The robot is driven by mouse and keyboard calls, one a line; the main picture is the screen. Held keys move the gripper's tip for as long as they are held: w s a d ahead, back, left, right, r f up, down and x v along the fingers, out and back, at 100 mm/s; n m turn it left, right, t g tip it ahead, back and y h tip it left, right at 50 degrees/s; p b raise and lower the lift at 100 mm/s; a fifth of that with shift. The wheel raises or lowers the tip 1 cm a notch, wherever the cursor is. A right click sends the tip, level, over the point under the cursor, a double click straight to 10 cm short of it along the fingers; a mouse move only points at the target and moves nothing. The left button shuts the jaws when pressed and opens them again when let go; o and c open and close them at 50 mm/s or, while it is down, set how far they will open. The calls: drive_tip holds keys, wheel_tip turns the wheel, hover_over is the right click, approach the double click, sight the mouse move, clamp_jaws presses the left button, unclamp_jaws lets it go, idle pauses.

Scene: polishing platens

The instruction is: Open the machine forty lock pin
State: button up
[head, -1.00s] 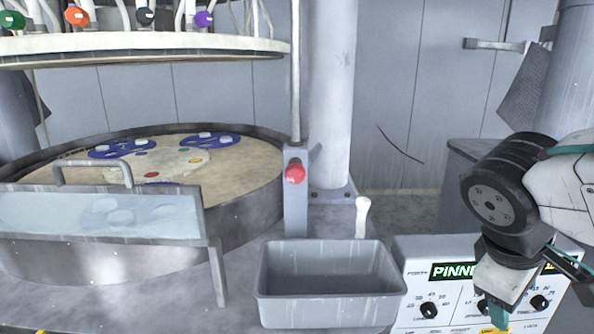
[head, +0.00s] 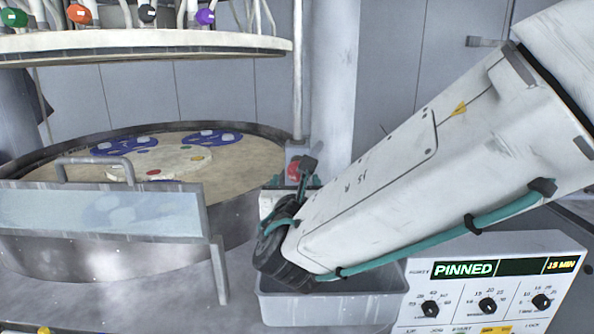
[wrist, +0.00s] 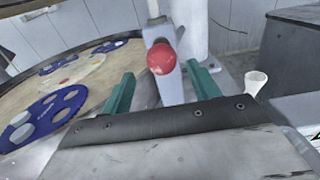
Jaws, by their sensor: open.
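The lock pin shows as a red ball knob (wrist: 161,58) on a grey post (wrist: 168,92) beside the round platen. In the wrist view my gripper (wrist: 160,71) is open, with one green finger to each side of the red knob. The knob appears between and just beyond the fingertips; I cannot tell whether they touch it. In the head view the red knob (head: 295,170) is partly hidden behind my gripper and wrist. The control panel (head: 490,285) has a display (head: 465,269) reading "PINNED" and "15 MIN".
A grey bin (head: 330,309) stands below my wrist. The platen basin (head: 150,262) with blue carriers and a clear splash guard (head: 100,213) lie to the left. The upper plate (head: 150,42) hangs above. A white handle (wrist: 256,83) stands right of the post.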

drive_tip(key=w, duration=0.7)
drive_tip(key=shift+d, duration=0.2)
clamp_jaws()
drive_tip(key=shift+s, duration=0.2)
drive_tip(key=s, duration=0.5)
unclamp_jaws()
approach(296, 176)
drive_tip(key=shift+s, duration=0.15)
